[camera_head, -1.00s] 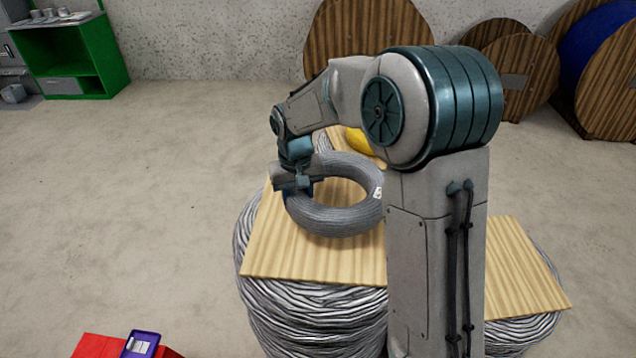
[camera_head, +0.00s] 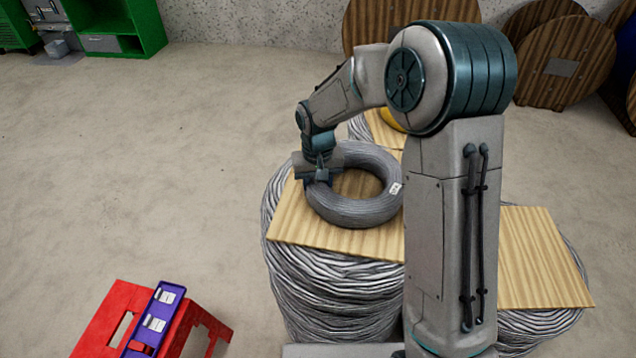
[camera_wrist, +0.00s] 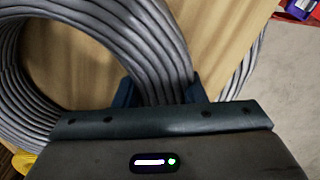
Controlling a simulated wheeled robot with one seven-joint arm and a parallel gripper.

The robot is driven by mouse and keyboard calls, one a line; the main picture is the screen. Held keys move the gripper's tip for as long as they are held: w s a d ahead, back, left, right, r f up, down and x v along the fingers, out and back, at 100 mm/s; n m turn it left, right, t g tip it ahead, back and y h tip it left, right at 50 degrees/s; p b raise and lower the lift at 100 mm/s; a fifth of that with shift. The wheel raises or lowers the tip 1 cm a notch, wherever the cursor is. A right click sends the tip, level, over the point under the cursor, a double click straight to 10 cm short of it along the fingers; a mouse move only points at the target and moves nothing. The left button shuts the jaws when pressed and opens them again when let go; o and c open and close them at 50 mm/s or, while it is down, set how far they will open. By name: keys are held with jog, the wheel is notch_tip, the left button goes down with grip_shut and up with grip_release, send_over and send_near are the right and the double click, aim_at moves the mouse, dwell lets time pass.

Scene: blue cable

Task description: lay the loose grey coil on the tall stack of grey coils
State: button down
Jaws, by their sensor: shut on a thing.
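The loose grey coil (camera_head: 350,212) is a thick ring with a small white label. My gripper (camera_head: 318,177) is shut on its left side in the head view. The wrist view shows the two dark fingers (camera_wrist: 160,88) on either side of the coil's band (camera_wrist: 158,48). The coil is over a pale wooden board (camera_head: 320,237) on top of a tall stack of grey coils (camera_head: 335,290). I cannot tell whether it touches the board. My arm hides the right part of this stack.
A lower grey stack with a wooden board (camera_head: 540,260) stands at right. Behind are another board with something yellow (camera_head: 392,118) and wooden reels (camera_head: 565,65). Floor at left is clear.

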jog(key=c, duration=0.9)
grip_release()
jog(key=shift+f, duration=0.1)
notch_tip(320, 180, up, 11)
jog(key=shift+r, duration=0.7)
jog(key=shift+s+d+r, duration=0.1)
jog(key=shift+s+d, duration=0.1)
jog(key=shift+d, duration=0.05)
jog(key=s+d+t, duration=0.1)
jog(key=s+d, duration=0.4)
jog(key=s, duration=0.2)
jog(key=s+d+r+m+t, duration=0.1)
jog(key=s+d, duration=0.4)
jog(key=s, duration=0.2)
jog(key=s+d+r+m+t, duration=0.1)
jog(key=s+d, duration=0.4)
jog(key=s, duration=0.2)
jog(key=shift+s+d, duration=0.1)
jog(key=shift+s, duration=0.25)
